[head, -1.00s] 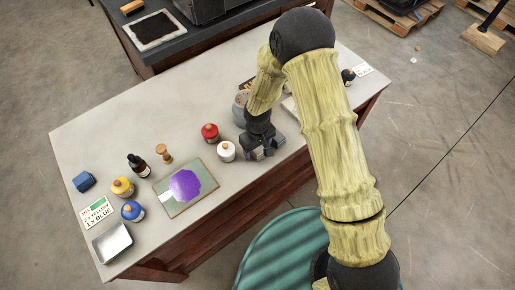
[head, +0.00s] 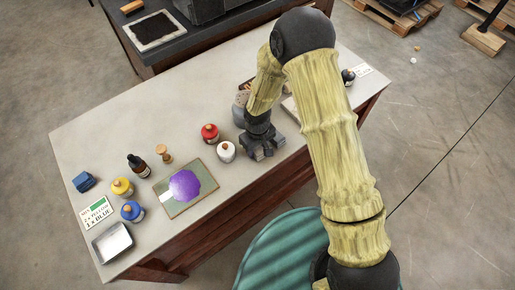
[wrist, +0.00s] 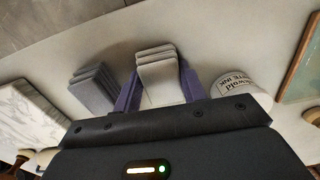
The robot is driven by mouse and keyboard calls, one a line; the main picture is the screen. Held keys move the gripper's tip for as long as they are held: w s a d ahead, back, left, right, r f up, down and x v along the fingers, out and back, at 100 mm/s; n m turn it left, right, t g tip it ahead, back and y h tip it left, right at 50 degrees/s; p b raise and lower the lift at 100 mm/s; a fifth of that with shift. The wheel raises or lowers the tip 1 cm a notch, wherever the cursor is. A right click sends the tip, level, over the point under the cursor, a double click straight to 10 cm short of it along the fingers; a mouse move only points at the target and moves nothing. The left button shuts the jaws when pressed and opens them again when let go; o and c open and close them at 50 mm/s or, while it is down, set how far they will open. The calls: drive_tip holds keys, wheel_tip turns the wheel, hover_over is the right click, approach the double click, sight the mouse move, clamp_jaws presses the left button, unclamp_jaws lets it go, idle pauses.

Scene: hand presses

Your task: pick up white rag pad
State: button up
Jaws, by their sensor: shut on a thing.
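The white rag pad (wrist: 157,62) is a small stack of pale folded layers. In the wrist view it sits between the purple fingers of my gripper (wrist: 156,82), which is shut on it. I cannot tell whether the pad still touches the table. A similar grey pad (wrist: 92,87) lies just left of the left finger. In the head view my gripper (head: 262,148) is low over the table, and its body hides most of the pad.
A white ink jar (wrist: 240,84) stands close to the right finger. On the table (head: 110,130) are a red jar (head: 209,134), a purple-inked plate (head: 200,200), a blue jar (head: 132,211) and a yellow jar (head: 122,188). A pale slab (wrist: 30,108) lies to the left in the wrist view.

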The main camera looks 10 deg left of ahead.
wheel_tip(320, 180, up, 10)
drive_tip(key=shift+b, duration=0.6)
